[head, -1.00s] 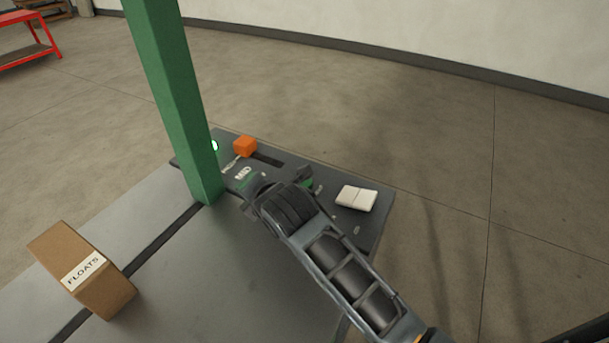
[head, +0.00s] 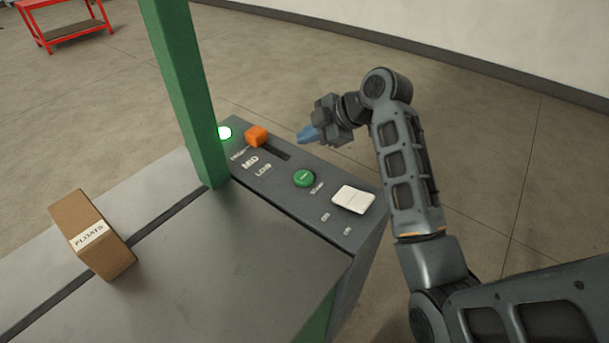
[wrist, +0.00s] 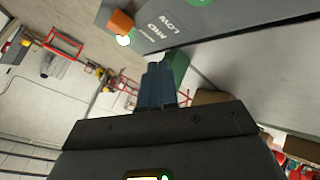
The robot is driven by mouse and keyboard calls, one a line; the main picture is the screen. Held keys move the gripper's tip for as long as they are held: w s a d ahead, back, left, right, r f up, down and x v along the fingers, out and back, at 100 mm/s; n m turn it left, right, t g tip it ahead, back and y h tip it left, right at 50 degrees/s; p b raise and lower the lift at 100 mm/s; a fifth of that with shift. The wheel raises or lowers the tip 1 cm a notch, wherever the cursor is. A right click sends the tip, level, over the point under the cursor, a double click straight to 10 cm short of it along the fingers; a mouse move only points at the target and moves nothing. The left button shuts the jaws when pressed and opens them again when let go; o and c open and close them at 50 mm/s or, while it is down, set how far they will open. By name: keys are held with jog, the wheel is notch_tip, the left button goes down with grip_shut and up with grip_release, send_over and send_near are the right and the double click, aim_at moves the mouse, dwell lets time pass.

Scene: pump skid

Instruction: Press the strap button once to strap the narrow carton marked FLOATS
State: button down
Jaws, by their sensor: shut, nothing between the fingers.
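The narrow carton marked FLOATS (head: 88,225) stands on the machine's grey top at the left in the head view, across the dark slot. The green round strap button (head: 304,178) sits on the dark control panel, uncovered. My gripper (head: 306,135) is above and beyond the panel's far edge, apart from the button. Its blue fingers are together and empty. In the wrist view the shut fingers (wrist: 156,85) point towards the panel, and part of the green button (wrist: 200,2) shows at the top edge.
An orange slider knob (head: 256,136) stands at the far end of its slot, by the topmost of the HIGH, MID and LOW labels. A lit green lamp (head: 224,132), a white rocker switch (head: 352,199) and a green post (head: 186,90) are nearby.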

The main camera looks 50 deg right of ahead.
aim_at(307, 178)
jog(key=shift+f, duration=0.15)
notch_tip(307, 178, down, 9)
jog(key=b, duration=0.6)
jog(key=shift+r+b, duration=0.2)
jog(key=shift+b, duration=0.2)
dwell(1.5)
jog(key=shift+f, duration=0.4)
jog(key=shift+f+b, duration=0.55)
dwell(0.7)
jog(key=shift+r, duration=0.1)
jog(key=shift+r+p, duration=0.8)
jog(key=shift+r, duration=0.1)
jog(key=shift+r+p, duration=1.9)
jog(key=shift+r, duration=0.6)
